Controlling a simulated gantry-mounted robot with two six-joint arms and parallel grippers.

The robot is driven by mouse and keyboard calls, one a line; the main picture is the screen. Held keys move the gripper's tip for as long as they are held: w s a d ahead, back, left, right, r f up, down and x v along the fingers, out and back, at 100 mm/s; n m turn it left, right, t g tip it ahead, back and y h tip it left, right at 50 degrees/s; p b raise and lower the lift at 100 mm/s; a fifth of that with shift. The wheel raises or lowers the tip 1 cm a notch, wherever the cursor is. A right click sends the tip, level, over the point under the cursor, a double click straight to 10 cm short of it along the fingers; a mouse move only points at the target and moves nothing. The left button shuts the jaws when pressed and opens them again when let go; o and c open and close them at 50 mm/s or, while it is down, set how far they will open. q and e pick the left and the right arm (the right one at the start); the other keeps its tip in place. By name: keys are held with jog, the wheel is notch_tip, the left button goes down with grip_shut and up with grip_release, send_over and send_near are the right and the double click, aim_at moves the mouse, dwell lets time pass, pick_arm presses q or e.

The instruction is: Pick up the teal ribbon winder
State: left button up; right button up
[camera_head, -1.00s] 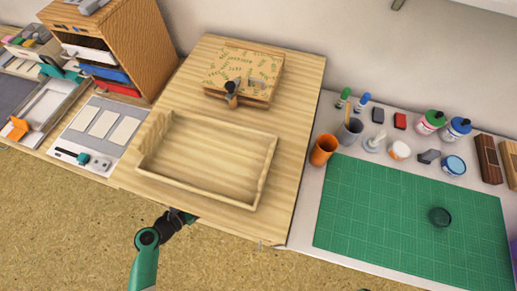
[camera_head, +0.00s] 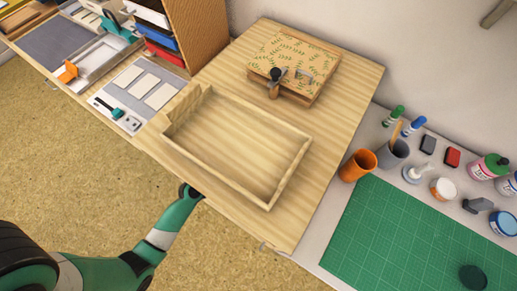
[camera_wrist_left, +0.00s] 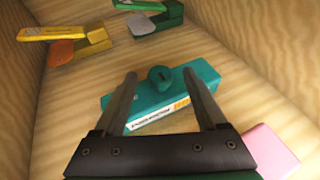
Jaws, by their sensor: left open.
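In the left wrist view a teal block (camera_wrist_left: 205,82) with a round knob on top and a white and orange label lies on a wooden floor between wooden walls. It appears to be the teal ribbon winder. My left gripper (camera_wrist_left: 159,76) is open, with one finger on each side of the knob as seen from the wrist; whether they touch the block is unclear. In the head view my left arm reaches to the table's front edge, where the gripper is hidden. My right gripper is not in view.
Beyond the teal block lie a yellow item (camera_wrist_left: 95,42) and a green item (camera_wrist_left: 155,22); a pink block (camera_wrist_left: 272,146) is close at right. In the head view a shallow wooden tray (camera_head: 288,170) and a leaf-patterned press (camera_head: 290,55) stand on the table.

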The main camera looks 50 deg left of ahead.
pick_arm(q)
jog(key=x, duration=0.2)
jog(key=shift+w+f, duration=0.1)
jog(key=shift+w, duration=0.2)
grip_shut()
